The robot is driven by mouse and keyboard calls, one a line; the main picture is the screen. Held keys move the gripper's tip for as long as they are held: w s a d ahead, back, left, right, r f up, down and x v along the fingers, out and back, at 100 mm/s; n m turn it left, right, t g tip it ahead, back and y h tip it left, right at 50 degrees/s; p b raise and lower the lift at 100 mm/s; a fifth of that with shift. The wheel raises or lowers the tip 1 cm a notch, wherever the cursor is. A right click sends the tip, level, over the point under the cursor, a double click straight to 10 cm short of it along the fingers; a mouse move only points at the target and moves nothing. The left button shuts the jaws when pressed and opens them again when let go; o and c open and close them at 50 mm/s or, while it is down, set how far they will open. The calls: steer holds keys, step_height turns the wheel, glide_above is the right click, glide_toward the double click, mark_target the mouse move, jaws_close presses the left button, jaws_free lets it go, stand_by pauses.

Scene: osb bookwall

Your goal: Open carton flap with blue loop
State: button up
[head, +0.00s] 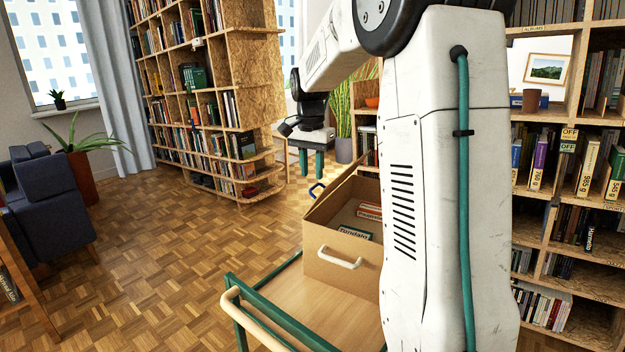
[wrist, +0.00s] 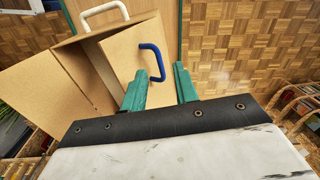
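The open tan carton (head: 325,270) stands on a cart, with a few books (head: 355,233) inside. A white loop (head: 340,258) is on its near face and also shows at the top of the wrist view (wrist: 104,13). The blue loop (head: 316,190) is at the carton's far left side. In the wrist view the blue loop (wrist: 160,62) stands on a tan panel (wrist: 125,52). My gripper (head: 311,173) is open and empty, above the blue loop in the head view. In the wrist view its teal fingers (wrist: 163,75) flank the loop's lower end, the left one nearer.
The cart top (head: 318,298) has a green rail (head: 280,322) and a cream handle (head: 255,322). Bookshelves stand behind (head: 205,90) and at right (head: 570,160). A dark armchair (head: 48,205) is at left. Parquet floor (head: 180,250) is clear left of the cart.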

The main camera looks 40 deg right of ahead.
steer(key=shift+f, duration=1.7)
jaws_close()
steer(key=w+a+f+g+h, duration=0.2)
steer(key=w+f+g+h, duration=0.1)
steer(key=w+g, duration=0.4)
steer(key=shift+a+g, duration=0.25)
steer(key=shift+g, duration=0.95)
steer(key=shift+f, duration=0.15)
